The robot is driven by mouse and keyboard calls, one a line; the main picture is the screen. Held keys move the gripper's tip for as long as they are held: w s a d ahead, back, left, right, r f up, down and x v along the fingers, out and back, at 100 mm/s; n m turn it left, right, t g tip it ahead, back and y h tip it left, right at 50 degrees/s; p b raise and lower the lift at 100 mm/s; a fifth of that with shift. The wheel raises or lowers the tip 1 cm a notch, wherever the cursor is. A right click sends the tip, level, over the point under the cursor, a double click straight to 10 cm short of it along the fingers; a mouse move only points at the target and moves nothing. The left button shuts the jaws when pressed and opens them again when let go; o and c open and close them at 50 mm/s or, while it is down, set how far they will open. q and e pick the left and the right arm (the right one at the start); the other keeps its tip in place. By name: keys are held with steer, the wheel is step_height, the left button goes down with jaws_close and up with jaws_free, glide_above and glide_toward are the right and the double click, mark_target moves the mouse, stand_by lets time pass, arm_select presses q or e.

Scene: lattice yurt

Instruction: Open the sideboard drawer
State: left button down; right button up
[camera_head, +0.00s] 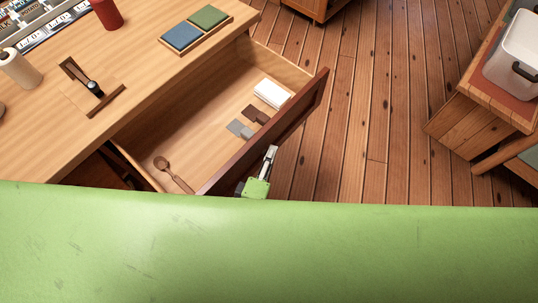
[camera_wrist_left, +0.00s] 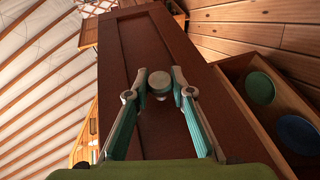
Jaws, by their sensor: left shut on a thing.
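The sideboard drawer (camera_head: 205,120) is pulled well out of the sideboard (camera_head: 135,85) in the head view. Inside it lie a wooden spoon (camera_head: 174,174), small brown and grey pieces (camera_head: 240,129) and a white block (camera_head: 271,93). Its dark red-brown front panel (camera_head: 290,118) faces the lower right. My left gripper (camera_head: 269,160) is at the outer side of that front. In the left wrist view, the gripper (camera_wrist_left: 161,84) is shut on the round grey drawer knob (camera_wrist_left: 160,80), a finger on each side. My right gripper is not in view.
A blue and a green square (camera_head: 194,28) lie on a tray on the sideboard top, near a red cylinder (camera_head: 107,13) and a white roll (camera_head: 20,68). A wooden stand with a white bin (camera_head: 514,57) is at right. Plank floor (camera_head: 360,110) between is clear.

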arm_select(q)
steer(key=c, duration=1.8)
jaws_free()
steer(key=shift+o, duration=0.2)
steer(key=v, duration=1.2)
steer(key=shift+f, duration=0.15)
